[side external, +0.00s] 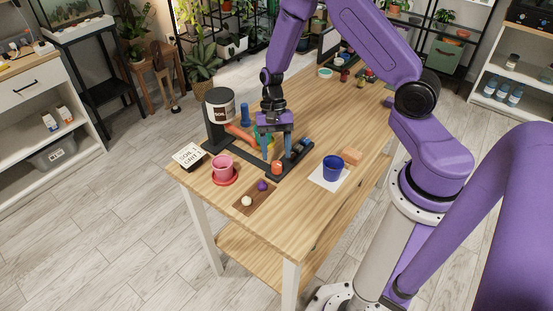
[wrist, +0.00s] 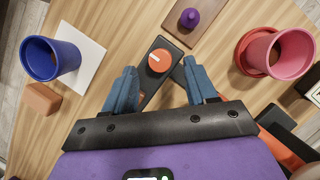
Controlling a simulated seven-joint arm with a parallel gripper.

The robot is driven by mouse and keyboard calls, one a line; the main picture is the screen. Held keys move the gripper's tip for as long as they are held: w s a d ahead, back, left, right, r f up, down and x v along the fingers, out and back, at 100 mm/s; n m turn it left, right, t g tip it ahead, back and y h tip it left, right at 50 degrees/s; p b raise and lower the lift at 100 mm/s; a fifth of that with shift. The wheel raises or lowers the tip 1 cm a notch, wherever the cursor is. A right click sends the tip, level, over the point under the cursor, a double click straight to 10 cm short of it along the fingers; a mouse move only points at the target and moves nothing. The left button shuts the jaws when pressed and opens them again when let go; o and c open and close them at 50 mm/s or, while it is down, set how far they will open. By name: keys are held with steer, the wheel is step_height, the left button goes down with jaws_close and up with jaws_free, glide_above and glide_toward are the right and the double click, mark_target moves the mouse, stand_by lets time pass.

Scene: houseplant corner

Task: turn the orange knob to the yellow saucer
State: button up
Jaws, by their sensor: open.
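The orange knob (side external: 277,167) is a short round cap on the end of a dark flat bar on the table. In the wrist view the knob (wrist: 159,61) shows a short white line on top; which end points is not clear. My gripper (side external: 278,153) points down above the bar, close to the knob. In the wrist view my gripper (wrist: 160,72) has its blue fingers apart, with the knob between and just beyond the tips, not gripped. I cannot make out a yellow saucer. A small yellow shape (side external: 269,151) shows by the fingers, partly hidden.
A pink pot (side external: 222,164) stands on a red saucer (side external: 224,181). A blue pot (side external: 332,168) stands on a white square (side external: 326,183) beside an orange block (side external: 352,155). A brown tray (side external: 254,202) holds small pieces. A soil canister (side external: 219,106) stands behind left.

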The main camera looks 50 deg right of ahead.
mark_target(276, 163)
steer(key=shift+x, duration=1.65)
steer(key=c, duration=1)
steer(key=n+h, duration=0.1)
steer(key=n, duration=0.2)
steer(key=n+g+h, duration=0.1)
steer(key=n, duration=0.1)
steer(key=shift+w+a+n, duration=0.1)
steer(key=shift+n, duration=0.3)
steer(key=shift+c, duration=0.2)
steer(key=o, duration=1)
steer(key=shift+o, duration=0.2)
steer(key=shift+r, duration=0.15)
steer(key=v, duration=1.7)
steer(key=shift+w, duration=0.15)
steer(key=shift+r, duration=0.1)
